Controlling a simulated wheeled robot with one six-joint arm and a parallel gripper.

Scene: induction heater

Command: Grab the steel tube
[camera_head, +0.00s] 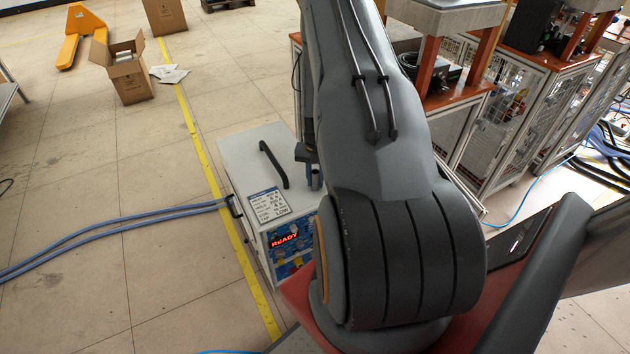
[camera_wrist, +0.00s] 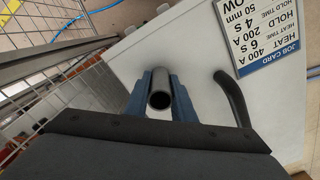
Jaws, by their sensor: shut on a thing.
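The steel tube (camera_wrist: 160,100) shows end-on in the wrist view, a dark round bore with a grey rim. My gripper (camera_wrist: 160,88) has its two blue fingers shut on the tube, one on each side. Behind it lies the white top of the induction heater (camera_wrist: 215,50). In the head view my gripper (camera_head: 314,178) is mostly behind my arm, above the right side of the heater (camera_head: 238,152). I cannot make out the tube there, nor tell whether it touches anything below.
The heater carries a black handle (camera_head: 273,164), a job card (camera_head: 268,207) and a red READY display (camera_head: 284,241). Blue hoses (camera_head: 110,225) run left from it. Fenced orange-topped benches (camera_head: 520,60) stand right. An open carton (camera_head: 128,72) and pallet jack (camera_head: 80,35) stand back left.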

